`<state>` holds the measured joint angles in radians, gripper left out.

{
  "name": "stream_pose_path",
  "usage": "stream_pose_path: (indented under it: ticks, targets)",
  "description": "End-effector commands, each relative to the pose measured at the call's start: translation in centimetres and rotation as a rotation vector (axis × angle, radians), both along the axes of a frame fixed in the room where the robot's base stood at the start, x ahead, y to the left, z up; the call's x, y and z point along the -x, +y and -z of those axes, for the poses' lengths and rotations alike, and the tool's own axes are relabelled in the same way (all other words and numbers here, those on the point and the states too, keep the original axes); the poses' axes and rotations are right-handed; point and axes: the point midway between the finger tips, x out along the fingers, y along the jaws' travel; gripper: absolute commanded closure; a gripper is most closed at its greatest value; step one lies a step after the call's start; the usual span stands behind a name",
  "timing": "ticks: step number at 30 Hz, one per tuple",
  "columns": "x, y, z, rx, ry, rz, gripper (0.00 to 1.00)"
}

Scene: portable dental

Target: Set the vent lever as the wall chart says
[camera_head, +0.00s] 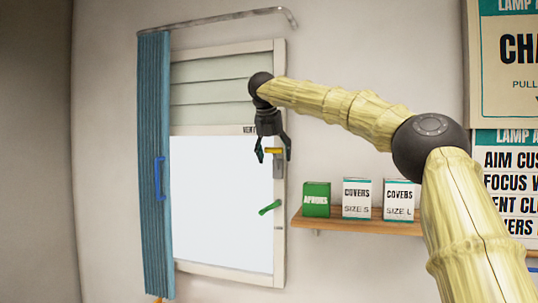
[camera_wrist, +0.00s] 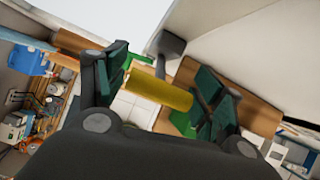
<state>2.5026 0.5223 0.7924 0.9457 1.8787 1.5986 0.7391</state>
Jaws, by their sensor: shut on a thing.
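The vent lever has a yellow grip (camera_head: 273,151) beside a grey plate (camera_head: 279,167) on the right side of the window frame, below a small "VENT" label (camera_head: 249,129). The grip lies roughly level. My gripper (camera_head: 275,156) points down over it. In the wrist view the yellow grip (camera_wrist: 158,91) lies between the dark green pads of my gripper (camera_wrist: 163,88), shut on it. The wall chart (camera_head: 508,190) is at the right edge; its visible words include "AIM CUS", "FOCUS W" and "ENT CLO", and my arm and the picture edge hide the rest.
A green handle (camera_head: 270,207) is lower on the window frame. A blue curtain (camera_head: 154,170) hangs at the left. Right of the window, a wooden shelf (camera_head: 340,221) bears a green box (camera_head: 317,200) and two cover boxes (camera_head: 356,199). Another poster (camera_head: 510,60) hangs above the chart.

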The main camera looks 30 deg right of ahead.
Motion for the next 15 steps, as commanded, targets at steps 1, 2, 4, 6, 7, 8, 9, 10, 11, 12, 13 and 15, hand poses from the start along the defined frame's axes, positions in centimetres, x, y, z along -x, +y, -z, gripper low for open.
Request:
stream_pose_path:
  ticks: [1, 2, 4, 6, 7, 8, 9, 10, 11, 12, 13, 15]
  targets:
    - [0.01, -0.07, -0.22, 0.0, -0.004, 0.002, 0.75]
    - [0.01, -0.07, -0.23, 0.0, -0.004, 0.002, 0.75]
    - [0.01, -0.07, -0.26, 0.0, -0.005, 0.001, 0.75]
    - [0.01, -0.07, -0.29, -0.001, -0.006, 0.002, 0.75]
    - [0.01, -0.08, -0.3, 0.0, -0.006, 0.002, 0.75]
    - [0.01, -0.07, -0.31, 0.0, -0.006, 0.002, 0.26]
    - [0.01, -0.07, -0.31, 0.0, -0.006, 0.002, 0.19]
    - [0.02, -0.06, -0.3, 0.0, -0.005, 0.001, 0.14]
    - [0.01, -0.05, -0.29, 0.0, -0.005, 0.001, 0.13]
    - [0.01, -0.05, -0.27, 0.0, -0.005, 0.001, 0.13]
    - [0.01, -0.04, -0.25, 0.001, -0.005, 0.002, 0.13]
    - [0.01, -0.03, -0.21, 0.0, -0.004, 0.001, 0.13]
